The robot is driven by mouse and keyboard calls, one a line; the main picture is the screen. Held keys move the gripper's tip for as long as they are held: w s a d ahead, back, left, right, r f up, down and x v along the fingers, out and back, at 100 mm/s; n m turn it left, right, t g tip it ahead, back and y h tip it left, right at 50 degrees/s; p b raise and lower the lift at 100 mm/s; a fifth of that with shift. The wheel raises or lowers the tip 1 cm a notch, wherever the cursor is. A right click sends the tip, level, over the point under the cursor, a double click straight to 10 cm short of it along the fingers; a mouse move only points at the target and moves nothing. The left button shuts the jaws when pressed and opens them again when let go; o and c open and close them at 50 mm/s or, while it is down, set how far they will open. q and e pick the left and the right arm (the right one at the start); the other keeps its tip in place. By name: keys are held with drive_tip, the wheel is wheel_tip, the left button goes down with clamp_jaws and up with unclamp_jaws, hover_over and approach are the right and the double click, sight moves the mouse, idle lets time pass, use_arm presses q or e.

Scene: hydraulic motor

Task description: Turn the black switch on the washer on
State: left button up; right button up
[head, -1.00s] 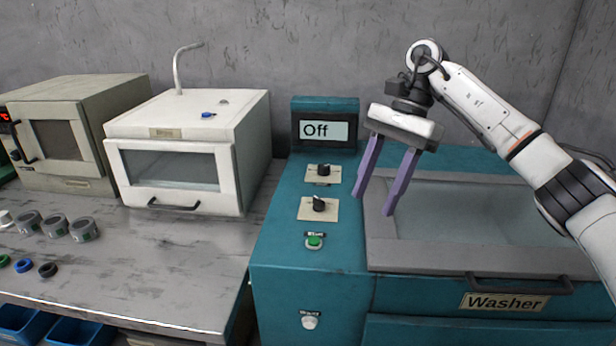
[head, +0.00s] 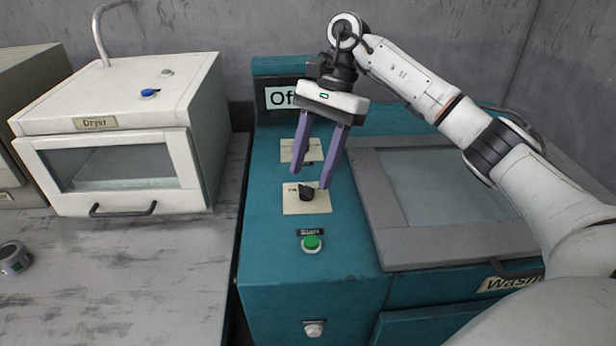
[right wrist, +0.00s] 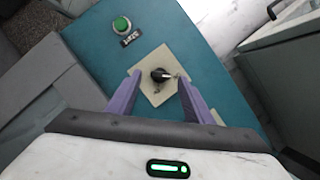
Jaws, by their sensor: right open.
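The teal washer (head: 262,215) stands in the middle of the head view. A black switch (head: 306,192) sits on a cream plate above the green button. My right gripper (head: 308,181) is open, its purple fingers pointing down close above this switch. In the right wrist view the switch (right wrist: 160,75) shows between the two fingertips, with nothing gripped. A second cream plate (head: 290,150) lies farther back, its knob mostly hidden behind a finger. The washer's display (head: 281,97) shows "Of", the rest covered by my gripper. My left gripper is not in view.
A green start button (head: 311,243) lies in front of the switch, and a white knob (head: 314,328) is on the washer's front. The grey-framed lid (head: 400,215) is to the right. A white dryer (head: 115,150) stands left on a grey table (head: 130,270).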

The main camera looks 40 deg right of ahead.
sight(306, 192)
drive_tip(key=shift+x, duration=1)
drive_tip(key=shift+a+f, duration=0.1)
drive_tip(key=shift+f, duration=0.1)
drive_tip(key=c, duration=1)
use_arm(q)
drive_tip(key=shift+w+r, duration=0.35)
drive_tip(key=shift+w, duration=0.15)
use_arm(e)
drive_tip(key=shift+c, duration=0.2)
